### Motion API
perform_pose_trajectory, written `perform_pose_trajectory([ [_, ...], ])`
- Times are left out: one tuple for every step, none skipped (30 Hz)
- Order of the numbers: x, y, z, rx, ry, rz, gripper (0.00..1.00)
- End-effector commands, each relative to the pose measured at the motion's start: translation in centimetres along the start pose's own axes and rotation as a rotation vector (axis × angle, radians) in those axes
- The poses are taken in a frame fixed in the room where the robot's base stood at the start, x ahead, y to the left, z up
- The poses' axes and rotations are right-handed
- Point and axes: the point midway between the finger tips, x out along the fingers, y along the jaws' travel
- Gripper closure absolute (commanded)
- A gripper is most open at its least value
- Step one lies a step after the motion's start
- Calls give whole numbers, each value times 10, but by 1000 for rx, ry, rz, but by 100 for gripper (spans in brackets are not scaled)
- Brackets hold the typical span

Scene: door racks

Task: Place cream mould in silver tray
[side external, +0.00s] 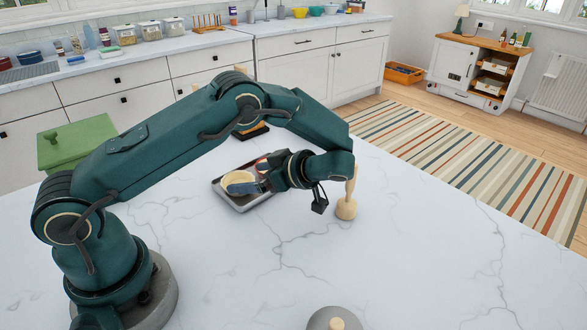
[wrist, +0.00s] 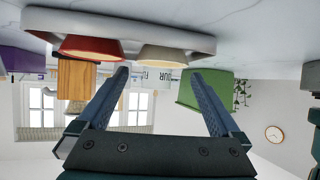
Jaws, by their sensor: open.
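The silver tray (side external: 243,208) lies on the marble top, to the left of my gripper in the side view. The cream mould (side external: 238,182) sits in the tray's left part. A red mould (side external: 262,164) is beside it, partly hidden by my arm. The wrist view is upside down: the tray (wrist: 120,18) is at the top, with the red mould (wrist: 90,48) and the cream mould (wrist: 172,56) standing in it side by side. My gripper (wrist: 158,75) is open, with nothing visible between its fingers. In the side view, my gripper (side external: 262,186) is low at the tray, close to the cream mould; I cannot tell whether they touch.
A wooden pestle-like object (side external: 346,209) stands to the right of my wrist. A green lidded box (side external: 77,145) is at the back left. A grey round lid with a wooden knob (side external: 333,319) is at the front edge. The marble top at the right is clear.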

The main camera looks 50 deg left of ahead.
Motion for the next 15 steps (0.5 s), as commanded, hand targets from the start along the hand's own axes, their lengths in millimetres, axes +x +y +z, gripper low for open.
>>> perform_pose_trajectory([
  [-13,1,1,-1,-4,6,0],
  [-19,1,1,-2,-2,6,0],
  [-26,1,0,-2,-1,7,0],
  [-32,1,0,-2,0,6,0],
  [-38,1,0,-1,-1,6,0],
  [-43,1,0,-1,-1,5,0],
  [-46,1,0,-2,0,4,0],
  [-49,1,0,-1,1,5,0],
  [-53,1,0,1,2,4,0],
  [-56,1,-1,0,2,4,0],
  [-58,1,-1,0,2,3,0],
  [-61,1,-1,-1,2,3,0],
  [-62,1,-1,0,2,3,0],
  [-64,1,-1,1,2,3,0],
  [-66,0,-2,2,1,2,0],
])
